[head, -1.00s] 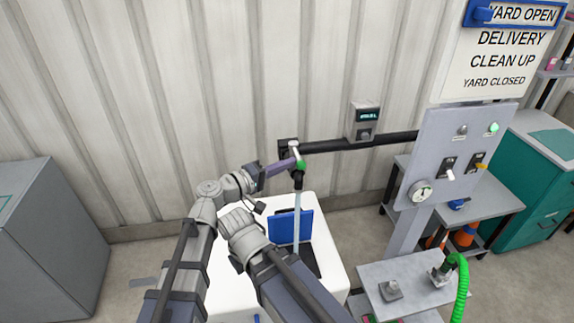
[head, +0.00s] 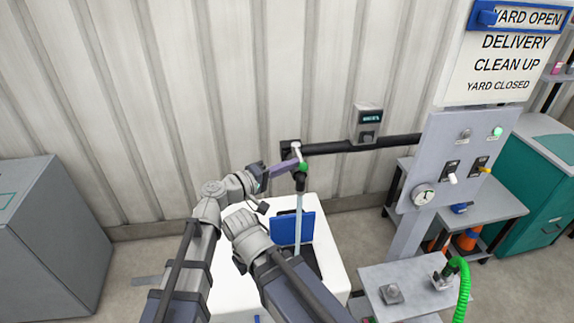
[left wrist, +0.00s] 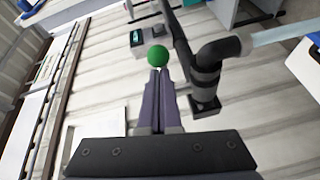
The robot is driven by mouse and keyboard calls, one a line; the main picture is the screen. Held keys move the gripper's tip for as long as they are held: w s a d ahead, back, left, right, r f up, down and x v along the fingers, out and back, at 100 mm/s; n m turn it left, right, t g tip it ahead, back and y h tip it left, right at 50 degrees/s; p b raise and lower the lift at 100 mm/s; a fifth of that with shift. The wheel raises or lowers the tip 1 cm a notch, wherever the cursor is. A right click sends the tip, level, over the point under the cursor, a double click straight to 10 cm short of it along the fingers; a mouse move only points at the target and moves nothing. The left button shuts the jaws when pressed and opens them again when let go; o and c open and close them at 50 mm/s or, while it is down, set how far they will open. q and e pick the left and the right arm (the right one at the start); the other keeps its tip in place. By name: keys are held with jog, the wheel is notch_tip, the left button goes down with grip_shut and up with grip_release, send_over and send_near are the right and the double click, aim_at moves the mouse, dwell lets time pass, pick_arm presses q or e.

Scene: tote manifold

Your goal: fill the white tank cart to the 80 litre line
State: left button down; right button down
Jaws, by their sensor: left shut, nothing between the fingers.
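The white tank cart (head: 334,262) stands against the wall, its blue lid (head: 292,229) raised. A pale stream of water (head: 298,215) falls from the black spout (head: 300,183) into its opening. The level line and the water inside are hidden. The valve's green knob (head: 303,167) sits by the spout. My left gripper (head: 296,164) is shut and empty, its fingertips at the knob. In the left wrist view the green knob (left wrist: 157,55) shows just beyond the closed fingertips (left wrist: 158,73); contact is unclear. The meter (head: 368,118) has a lit display, too small to read. My right gripper is out of view.
A grey panel (head: 437,160) with switches, a gauge and a lit green lamp stands right. A black pipe (head: 345,147) runs from it to the spout. A grey cabinet (head: 50,235) is left. A green hose (head: 463,290) hangs over a small stand at lower right.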

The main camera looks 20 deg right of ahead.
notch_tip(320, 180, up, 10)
jog(key=p, duration=0.9)
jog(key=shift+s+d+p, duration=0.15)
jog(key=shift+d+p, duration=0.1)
jog(key=shift+p, duration=0.05)
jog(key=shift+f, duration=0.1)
